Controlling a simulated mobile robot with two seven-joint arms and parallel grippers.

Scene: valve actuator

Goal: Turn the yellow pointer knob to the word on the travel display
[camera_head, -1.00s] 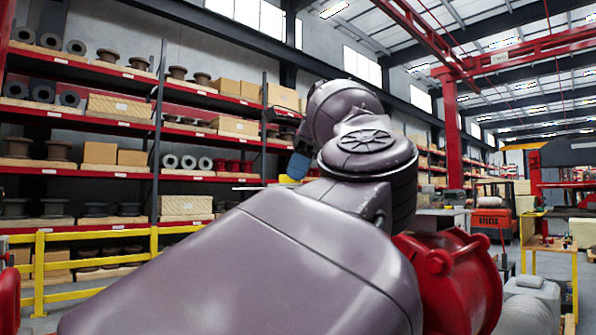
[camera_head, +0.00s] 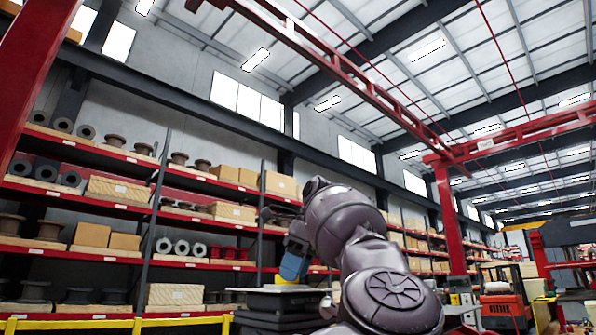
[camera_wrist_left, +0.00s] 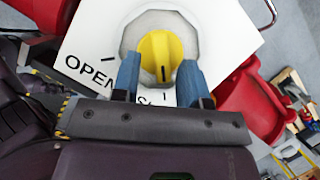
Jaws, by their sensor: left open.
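The yellow pointer knob (camera_wrist_left: 155,58) shows in the left wrist view, on a grey round base on a white plate (camera_wrist_left: 95,40). A dark mark on the knob points toward the lower edge of the picture. The word OPEN (camera_wrist_left: 88,72) is printed at the plate's left; another word at the bottom is mostly hidden by my gripper. My left gripper (camera_wrist_left: 159,78) is open, its blue fingers on either side of the knob's lower part; I cannot tell whether they touch it. In the head view only a blue part of the gripper (camera_head: 293,266) shows. No travel display is readable.
Red parts (camera_wrist_left: 252,105) lie right of the plate in the wrist view. In the head view, a dark flat-topped structure (camera_head: 275,303) stands below the gripper. Shelves (camera_head: 110,205) line the back wall, behind a yellow rail (camera_head: 80,324). An orange forklift (camera_head: 505,308) stands far right.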

